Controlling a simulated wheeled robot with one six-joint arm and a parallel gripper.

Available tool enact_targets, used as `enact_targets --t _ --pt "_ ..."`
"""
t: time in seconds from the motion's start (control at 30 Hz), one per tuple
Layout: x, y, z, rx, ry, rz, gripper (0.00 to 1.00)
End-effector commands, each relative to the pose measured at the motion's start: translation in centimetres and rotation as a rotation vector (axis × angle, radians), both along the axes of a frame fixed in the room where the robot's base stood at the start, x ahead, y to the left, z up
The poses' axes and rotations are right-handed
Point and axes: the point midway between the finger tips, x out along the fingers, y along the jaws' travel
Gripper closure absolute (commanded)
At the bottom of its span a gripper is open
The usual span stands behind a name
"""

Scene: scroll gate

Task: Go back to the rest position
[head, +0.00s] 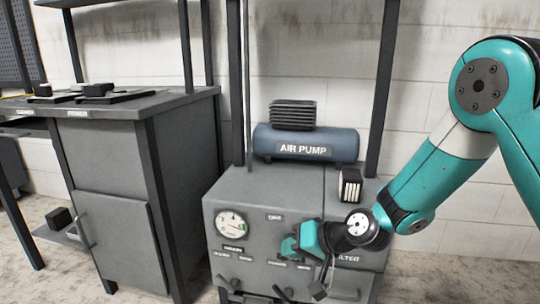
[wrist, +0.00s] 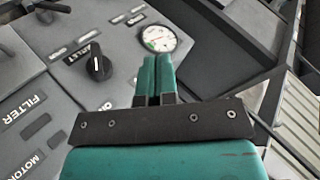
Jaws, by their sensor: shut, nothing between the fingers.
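My gripper (head: 288,247) is in front of the grey pump cabinet (head: 262,188), with its teal fingers close to the front panel. In the wrist view the two fingers (wrist: 157,62) lie side by side, shut, with nothing between them. They point toward the round gauge (wrist: 158,39), which also shows on the panel in the head view (head: 231,224). A black knob (wrist: 98,67) is left of the fingers, apart from them. I cannot tell whether the fingertips touch the panel. My arm reaches in from the right and hides part of the panel.
A blue air pump (head: 305,144) sits on the cabinet, with a small black-and-white block (head: 351,186) at its right. Dark posts rise near the cabinet. A grey workbench (head: 100,160) stands at the left. Open floor (head: 480,275) shows at the right.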

Motion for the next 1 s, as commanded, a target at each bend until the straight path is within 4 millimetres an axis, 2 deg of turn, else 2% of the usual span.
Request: enact_targets --t 0.03,0.1,0.17,0.3,0.5,0.7,0.77,0.8,1.0 --pt "-1.6 -0.1 2.5 -0.040 -0.006 0.055 1.00" --pt "-4.3 -0.5 5.1 -0.105 0.003 0.131 1.00" --pt "-6.8 -1.1 7.0 -0.162 0.012 0.192 1.00" --pt "-13.0 -3.3 10.6 -0.298 0.038 0.315 1.00" --pt "-20.1 -6.6 13.1 -0.449 0.082 0.424 1.00" --pt "-25.7 -9.7 14.1 -0.561 0.124 0.491 1.00" --pt "-27.2 -10.5 14.5 -0.591 0.138 0.507 1.00" --pt "-26.8 -10.3 16.4 -0.586 0.140 0.505 1.00" --pt "-26.7 -10.2 21.1 -0.584 0.141 0.505 1.00"
